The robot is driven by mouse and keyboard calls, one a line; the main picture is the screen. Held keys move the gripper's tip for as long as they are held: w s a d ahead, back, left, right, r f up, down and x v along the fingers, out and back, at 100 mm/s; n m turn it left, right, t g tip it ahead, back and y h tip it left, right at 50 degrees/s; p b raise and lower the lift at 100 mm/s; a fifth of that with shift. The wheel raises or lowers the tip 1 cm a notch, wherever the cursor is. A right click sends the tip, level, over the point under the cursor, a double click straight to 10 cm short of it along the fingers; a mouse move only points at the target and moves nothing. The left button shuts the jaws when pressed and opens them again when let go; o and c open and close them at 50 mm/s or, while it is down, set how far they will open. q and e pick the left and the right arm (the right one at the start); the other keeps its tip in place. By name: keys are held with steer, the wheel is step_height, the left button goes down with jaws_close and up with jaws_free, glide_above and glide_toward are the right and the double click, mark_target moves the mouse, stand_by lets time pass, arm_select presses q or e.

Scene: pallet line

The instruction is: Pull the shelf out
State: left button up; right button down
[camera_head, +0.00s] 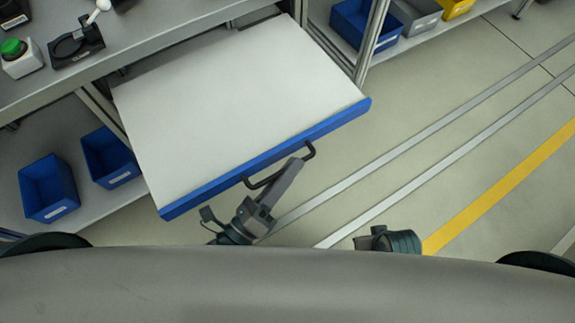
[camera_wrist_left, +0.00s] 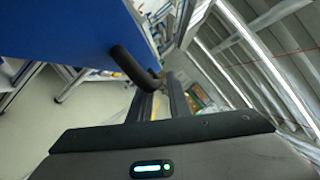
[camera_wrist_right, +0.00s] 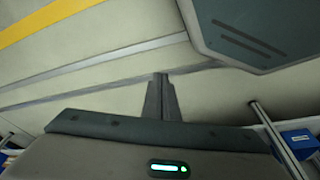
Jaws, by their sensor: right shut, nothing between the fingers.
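The shelf (camera_head: 225,105) is a white board with a blue front edge (camera_head: 190,203), out past the workbench frame. A black bar handle (camera_head: 262,183) is on its front; it also shows in the left wrist view (camera_wrist_left: 128,66). My left gripper (camera_head: 298,163) is at the right part of the handle. In the left wrist view its fingers (camera_wrist_left: 160,88) stand slightly apart with the bar between them, though the contact is partly hidden. My right gripper (camera_wrist_right: 161,78) is shut and empty above the floor, away from the shelf. Its fingertips are hidden in the head view.
A workbench top (camera_head: 140,30) with a green button box (camera_head: 20,58) is above the shelf. Blue bins (camera_head: 48,188) stand on a lower deck at left, with more bins (camera_head: 365,25) at upper right. The floor at right is open, with metal rails and a yellow line (camera_head: 500,190).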

arm_select(q)
steer(key=shift+a, duration=0.1)
